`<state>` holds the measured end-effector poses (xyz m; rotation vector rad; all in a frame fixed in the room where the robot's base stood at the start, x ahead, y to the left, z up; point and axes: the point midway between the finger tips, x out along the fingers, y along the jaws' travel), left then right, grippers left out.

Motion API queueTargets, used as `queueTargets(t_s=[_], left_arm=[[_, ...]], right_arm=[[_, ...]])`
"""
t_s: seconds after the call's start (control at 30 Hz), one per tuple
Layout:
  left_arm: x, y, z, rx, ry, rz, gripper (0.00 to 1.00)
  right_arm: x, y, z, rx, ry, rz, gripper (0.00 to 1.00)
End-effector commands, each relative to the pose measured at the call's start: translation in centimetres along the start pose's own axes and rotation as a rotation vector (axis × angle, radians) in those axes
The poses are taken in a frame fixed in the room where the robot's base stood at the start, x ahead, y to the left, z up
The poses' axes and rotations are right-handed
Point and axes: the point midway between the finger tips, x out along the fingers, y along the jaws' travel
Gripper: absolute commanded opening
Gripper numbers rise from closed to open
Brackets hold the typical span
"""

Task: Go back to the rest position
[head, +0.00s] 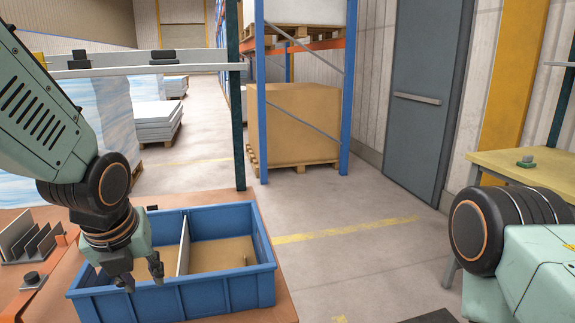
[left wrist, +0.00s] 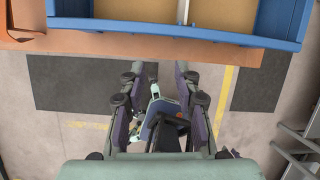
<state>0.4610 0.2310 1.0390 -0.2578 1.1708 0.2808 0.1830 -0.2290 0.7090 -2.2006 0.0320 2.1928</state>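My left gripper (head: 142,277) hangs from the left arm over the front left part of a blue crate (head: 230,292) in the head view. Its two fingers are apart, with nothing seen between them. In the left wrist view the open fingers (left wrist: 159,80) point toward the crate's edge (left wrist: 180,33) at the top; parts of my own body show behind them. Whether the gripper touches the crate cannot be told. My right arm shows at the right of the head view, but its gripper is out of frame.
The crate has a light divider (head: 184,247) and stands on an orange table (head: 285,305). A slotted rack (head: 28,238) is at its left. A dark green post (head: 236,120) rises behind it. Free floor lies right of the table; a yellowish table (head: 535,167) stands far right.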

Motion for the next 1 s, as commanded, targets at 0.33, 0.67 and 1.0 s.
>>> queueTargets(t_s=[0.33,0.67,1.0], left_arm=[[6.4,0.5,-4.1,-0.398,0.074,0.002,0.32],[14.8,2.4,-13.0,-1.093,0.171,0.080,0.32],[20.3,5.8,-24.2,-1.866,0.195,0.261,0.32]], right_arm=[[0.3,0.0,0.0,0.000,0.000,0.000,0.40],[0.8,0.0,0.0,0.000,0.000,0.000,0.40],[1.3,0.0,0.0,0.000,0.000,0.000,0.40]])
